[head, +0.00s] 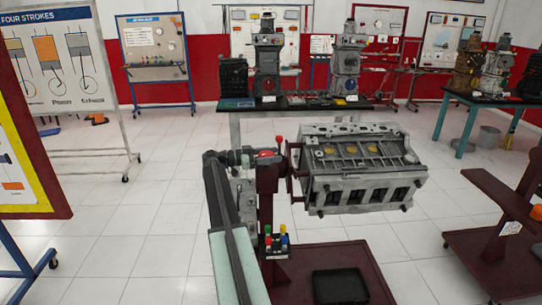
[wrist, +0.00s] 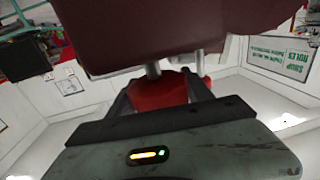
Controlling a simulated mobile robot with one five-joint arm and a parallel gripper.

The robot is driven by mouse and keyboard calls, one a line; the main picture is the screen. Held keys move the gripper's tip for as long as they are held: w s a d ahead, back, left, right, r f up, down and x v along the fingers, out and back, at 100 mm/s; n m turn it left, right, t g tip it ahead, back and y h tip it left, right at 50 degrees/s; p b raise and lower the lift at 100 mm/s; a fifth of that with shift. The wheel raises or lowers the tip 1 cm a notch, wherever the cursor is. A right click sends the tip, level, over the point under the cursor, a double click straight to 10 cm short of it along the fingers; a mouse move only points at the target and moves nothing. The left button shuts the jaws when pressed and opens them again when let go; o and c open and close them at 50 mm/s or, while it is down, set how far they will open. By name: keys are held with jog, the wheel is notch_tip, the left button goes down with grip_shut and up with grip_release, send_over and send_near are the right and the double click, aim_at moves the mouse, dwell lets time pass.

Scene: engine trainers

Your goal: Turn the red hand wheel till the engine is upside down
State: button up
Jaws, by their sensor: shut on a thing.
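The grey engine block (head: 365,190) hangs on the right of a dark red stand post (head: 267,200), a little tilted. An open face with yellowish parts points up, and a row of dark square openings faces me. The red hand wheel (head: 267,154) is at the left of the post top, partly hidden by my gripper (head: 250,157). In the wrist view, my gripper (wrist: 160,98) is shut on the red wheel (wrist: 158,91), which shows between its fingers. The dark red post (wrist: 170,35) fills the top of that view and hides the engine.
The stand base (head: 370,262) carries a black tray (head: 340,287) and a small holder with coloured handles (head: 275,240). A bench (head: 300,103) with engines stands behind. Another dark red stand (head: 495,205) is at the right. White floor is open on the left.

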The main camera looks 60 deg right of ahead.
jog(key=shift+s+a+m+g+y, duration=0.1)
jog(key=shift+s+m+g+y, duration=0.1)
jog(key=shift+m+g+y, duration=0.75)
jog(key=shift+s+a+m+g+y, duration=0.15)
jog(key=shift+m+g+y, duration=0.5)
jog(key=shift+y, duration=0.6)
jog(key=shift+s, duration=0.1)
jog(key=o, duration=1.4)
